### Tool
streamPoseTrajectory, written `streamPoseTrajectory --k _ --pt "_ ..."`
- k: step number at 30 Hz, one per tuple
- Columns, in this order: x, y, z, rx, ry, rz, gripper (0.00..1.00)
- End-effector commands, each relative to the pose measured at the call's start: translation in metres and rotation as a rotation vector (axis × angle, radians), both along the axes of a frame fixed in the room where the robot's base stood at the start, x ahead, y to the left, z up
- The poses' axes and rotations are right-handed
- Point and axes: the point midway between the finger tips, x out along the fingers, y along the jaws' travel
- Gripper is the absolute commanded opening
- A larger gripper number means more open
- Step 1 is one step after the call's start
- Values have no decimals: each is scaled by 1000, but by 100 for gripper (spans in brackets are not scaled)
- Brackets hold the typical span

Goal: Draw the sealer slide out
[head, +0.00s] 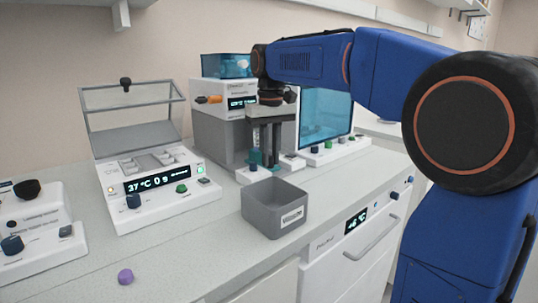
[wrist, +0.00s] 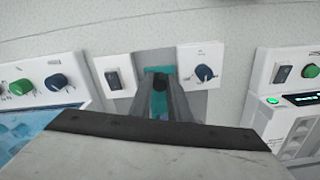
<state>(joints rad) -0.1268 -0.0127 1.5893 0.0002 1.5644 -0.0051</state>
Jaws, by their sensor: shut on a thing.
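The sealer (head: 215,138) is a grey and white box with a small display, standing against the back wall in the head view. A teal slide piece (head: 254,157) shows low at the sealer's front. It also shows in the wrist view (wrist: 158,70), with a dark grip part at the fingertips. My gripper (head: 266,162) points down in front of the sealer and is shut on this slide part. The fingers (wrist: 162,103) hide much of the slide and its grip.
A grey open bin (head: 273,212) stands in front of the sealer on the bench. A heater block with a raised lid (head: 150,185) is to the left, and a blue-windowed device (head: 325,115) is close to the right. A purple cap (head: 125,277) lies near the front edge.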

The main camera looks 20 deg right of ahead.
Motion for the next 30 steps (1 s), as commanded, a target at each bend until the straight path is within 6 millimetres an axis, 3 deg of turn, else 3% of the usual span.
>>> streamPoseTrajectory --k 9,20,21,22,30 --pt "-27 -11 1 -1 0 -1 0" --pt "-33 -13 0 -2 5 -1 0" --pt "-33 -13 0 -2 5 -1 21" --pt "-33 -13 -1 -2 5 -1 24" --pt "-32 -13 0 -1 2 0 24"
